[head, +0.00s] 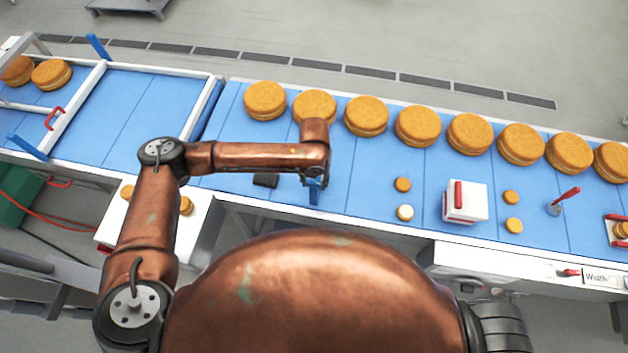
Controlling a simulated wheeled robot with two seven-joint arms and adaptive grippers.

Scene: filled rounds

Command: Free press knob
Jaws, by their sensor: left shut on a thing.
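My left arm reaches in from the left over the blue conveyor belt, and its wrist bends down at the end. My left gripper (314,182) is small in view and partly hidden by the wrist. It is shut on a small dark-blue piece (315,194), which stands near the belt's front edge. This piece looks like a knob, but its lower part is hard to make out. I cannot tell whether it is stuck or free. My right gripper is not in view.
A row of large round filled cakes (395,125) lies along the far side of the belt. A small black block (266,180) lies left of the gripper. To the right are small rounds (403,184), a white box with a red handle (465,205) and a red-handled tool (563,201).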

